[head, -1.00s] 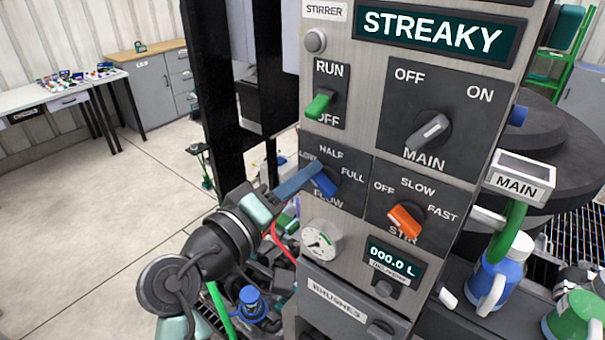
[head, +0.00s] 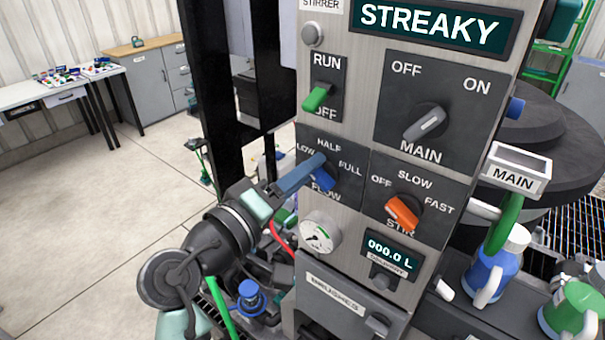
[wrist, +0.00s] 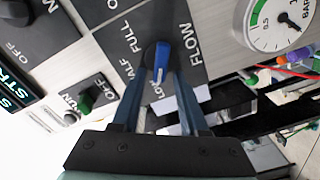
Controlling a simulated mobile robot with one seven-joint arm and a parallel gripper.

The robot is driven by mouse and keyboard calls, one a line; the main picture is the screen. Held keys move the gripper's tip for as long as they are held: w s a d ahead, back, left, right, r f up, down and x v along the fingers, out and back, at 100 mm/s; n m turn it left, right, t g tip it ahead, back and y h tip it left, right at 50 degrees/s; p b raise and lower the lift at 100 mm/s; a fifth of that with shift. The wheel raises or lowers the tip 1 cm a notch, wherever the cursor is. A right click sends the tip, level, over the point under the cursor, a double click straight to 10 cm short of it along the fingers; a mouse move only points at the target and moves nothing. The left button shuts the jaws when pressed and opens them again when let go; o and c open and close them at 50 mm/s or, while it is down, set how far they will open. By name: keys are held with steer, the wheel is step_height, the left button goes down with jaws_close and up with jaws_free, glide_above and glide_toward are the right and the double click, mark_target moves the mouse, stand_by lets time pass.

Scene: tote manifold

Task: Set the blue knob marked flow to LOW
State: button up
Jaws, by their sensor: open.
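The blue flow knob (head: 325,181) is on a dark plate lettered LOW, HALF, FULL and FLOW. My gripper (head: 319,160) reaches it from the lower left, its blue fingers in front of part of the knob. In the wrist view the knob (wrist: 162,60) lies between the two fingers of my open gripper (wrist: 163,72). Gaps show beside the knob, so the jaws are not closed on it. A pale mark on the knob's near end faces the LOW lettering (wrist: 154,90).
The orange stir knob (head: 402,212) is right of the flow plate, the grey MAIN knob (head: 425,123) above it. The green run switch (head: 318,97) is above the flow plate. A pressure gauge (head: 319,234) sits just below. Open floor lies left.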

steer(key=shift+w+d, duration=0.15)
steer(key=b+v, duration=0.5)
steer(key=v, duration=0.8)
steer(key=shift+r, duration=0.1)
